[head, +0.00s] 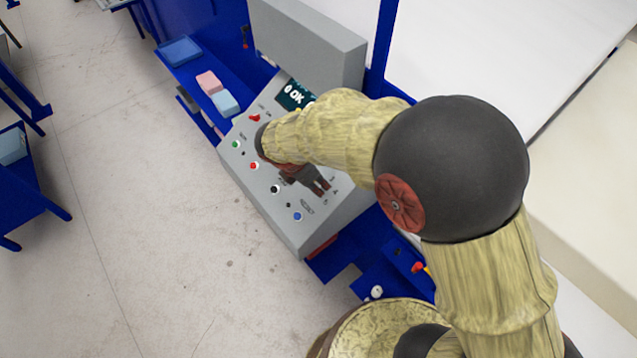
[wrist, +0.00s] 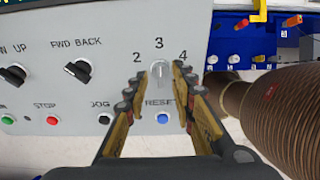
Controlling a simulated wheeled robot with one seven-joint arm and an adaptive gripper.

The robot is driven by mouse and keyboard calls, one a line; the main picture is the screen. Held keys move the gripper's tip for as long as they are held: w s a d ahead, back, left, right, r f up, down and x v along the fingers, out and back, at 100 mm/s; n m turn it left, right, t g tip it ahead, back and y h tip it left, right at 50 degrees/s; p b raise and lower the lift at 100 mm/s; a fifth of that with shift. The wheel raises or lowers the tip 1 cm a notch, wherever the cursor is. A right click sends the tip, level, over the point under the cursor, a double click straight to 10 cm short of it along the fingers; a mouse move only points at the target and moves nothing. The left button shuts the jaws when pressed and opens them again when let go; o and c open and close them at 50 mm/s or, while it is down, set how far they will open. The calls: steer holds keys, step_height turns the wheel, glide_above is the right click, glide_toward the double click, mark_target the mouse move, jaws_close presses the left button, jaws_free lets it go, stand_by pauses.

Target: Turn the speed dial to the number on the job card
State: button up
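The speed dial (wrist: 160,72) is a small pale knob on the grey control panel (wrist: 110,20), with the numbers 2, 3 and 4 printed around it. Its pointer is hard to make out, so I cannot tell its setting. My gripper (wrist: 160,75) is open, with one fingertip on each side of the dial; a narrow gap seems to show on both sides. In the head view my gripper (head: 319,184) is over the right part of the sloped panel, and the dial is hidden there. I see no readable job card.
Black FWD/BACK (wrist: 78,70) and UP (wrist: 14,74) switches are left of the dial. A blue RESET button (wrist: 162,118) lies just below it, between my fingers. A screen (head: 294,96) reads "0 OK". Pink (head: 209,82) and light blue (head: 225,103) foam blocks lie on a blue shelf.

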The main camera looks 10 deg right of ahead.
steer(key=shift+x, duration=1)
steer(key=shift+r, duration=0.1)
steer(key=shift+c, duration=1.2)
steer(key=c, duration=0.4)
jaws_close()
